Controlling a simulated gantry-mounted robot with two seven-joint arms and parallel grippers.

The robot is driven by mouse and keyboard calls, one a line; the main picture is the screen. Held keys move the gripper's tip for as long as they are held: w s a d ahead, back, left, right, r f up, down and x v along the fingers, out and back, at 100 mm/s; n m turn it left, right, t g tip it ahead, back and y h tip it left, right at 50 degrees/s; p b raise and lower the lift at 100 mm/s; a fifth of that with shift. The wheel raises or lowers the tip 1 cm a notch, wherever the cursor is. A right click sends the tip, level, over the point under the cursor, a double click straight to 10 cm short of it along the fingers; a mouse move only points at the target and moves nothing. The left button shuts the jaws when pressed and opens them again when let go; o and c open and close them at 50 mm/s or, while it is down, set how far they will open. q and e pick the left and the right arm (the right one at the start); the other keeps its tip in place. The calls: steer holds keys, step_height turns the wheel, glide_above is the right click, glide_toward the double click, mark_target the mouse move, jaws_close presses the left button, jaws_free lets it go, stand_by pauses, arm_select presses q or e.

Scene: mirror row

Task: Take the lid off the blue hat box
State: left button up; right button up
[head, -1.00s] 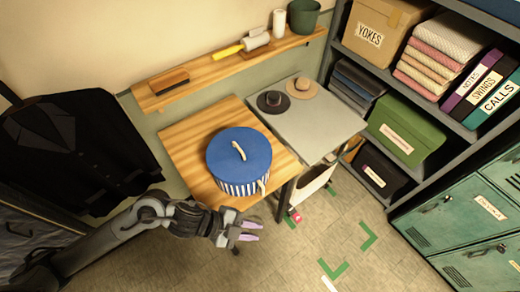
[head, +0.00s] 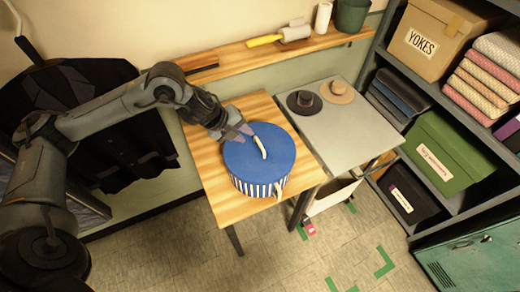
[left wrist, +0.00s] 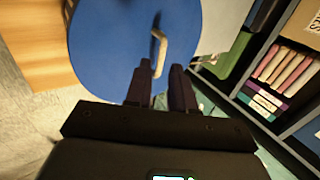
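The blue hat box (head: 258,187) stands on the wooden table, with a striped white and blue side and a cord hanging at its front. Its flat blue lid (head: 270,165) is on, with a cream loop handle (head: 259,146) on top. The lid (left wrist: 105,40) and handle (left wrist: 159,45) also show in the left wrist view. My left gripper (head: 240,133) is over the far left part of the lid, close to the handle. Its two fingers (left wrist: 161,68) are apart, with the handle just beyond the tips, near the gap. Contact cannot be told. My right gripper is not in view.
The wooden table (head: 213,175) has bare room left of the box. A grey side table (head: 350,135) holds a dark hat (head: 304,102) and a tan hat (head: 336,91). A wall shelf (head: 260,62) runs behind. Shelving with boxes (head: 440,150) stands at right.

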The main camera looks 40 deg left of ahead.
mark_target(257, 141)
arm_select(q)
steer(key=shift+d+p+x, duration=0.2)
steer(key=shift+p+x, duration=0.5)
steer(key=shift+x, duration=2.1)
steer(key=shift+w+d+f, duration=0.1)
steer(key=shift+w+f, duration=0.2)
steer(key=shift+f, duration=0.15)
jaws_close()
